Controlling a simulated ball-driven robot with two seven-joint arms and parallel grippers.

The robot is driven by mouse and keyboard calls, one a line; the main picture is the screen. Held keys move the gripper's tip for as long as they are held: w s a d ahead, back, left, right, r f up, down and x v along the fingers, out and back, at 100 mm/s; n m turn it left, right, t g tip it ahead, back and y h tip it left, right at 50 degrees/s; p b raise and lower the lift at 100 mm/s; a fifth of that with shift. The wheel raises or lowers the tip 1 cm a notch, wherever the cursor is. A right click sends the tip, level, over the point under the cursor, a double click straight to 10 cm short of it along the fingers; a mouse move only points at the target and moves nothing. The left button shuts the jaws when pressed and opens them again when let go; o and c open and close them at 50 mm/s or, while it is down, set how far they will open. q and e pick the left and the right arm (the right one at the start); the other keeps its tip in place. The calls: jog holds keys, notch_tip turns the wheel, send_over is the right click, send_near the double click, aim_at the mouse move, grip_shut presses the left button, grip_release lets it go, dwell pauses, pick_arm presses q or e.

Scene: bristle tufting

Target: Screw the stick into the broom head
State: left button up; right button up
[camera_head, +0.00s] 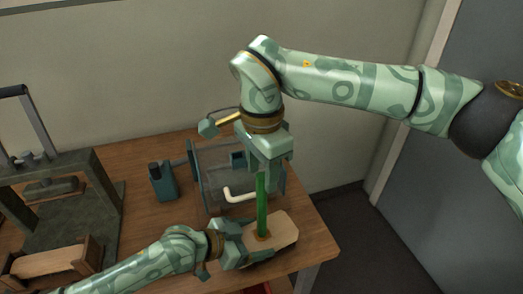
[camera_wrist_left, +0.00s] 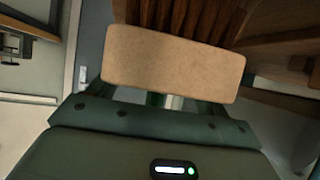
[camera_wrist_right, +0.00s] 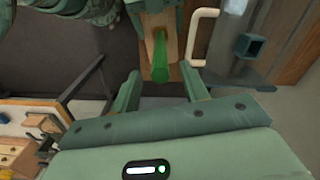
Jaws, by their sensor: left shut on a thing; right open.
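The broom head (camera_head: 284,232) is a pale wooden block near the table's right front corner. My left gripper (camera_head: 238,250) is shut on it from the left. In the left wrist view the block (camera_wrist_left: 175,65) fills the space before the jaws, with dark brown strands behind it. The green stick (camera_head: 262,205) stands roughly upright on the block, its lower end at a brownish ring; how deep it sits cannot be told. My right gripper (camera_head: 266,180) is above, pointing down, open around or just above the stick's top. In the right wrist view the stick (camera_wrist_right: 160,62) lies between its spread fingers.
A clear-panelled fixture (camera_head: 213,175) with a white handle (camera_head: 239,196) stands close behind the broom head. A small dark teal container (camera_head: 163,182) is left of it. A dark press (camera_head: 65,205) and a wooden box (camera_head: 55,258) fill the left. The table ends just right of the broom head.

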aim_at(262, 193)
pick_arm(q)
jog(key=shift+f, duration=0.2)
pick_arm(e)
notch_tip(262, 193, down, 6)
jog(key=shift+f, duration=0.25)
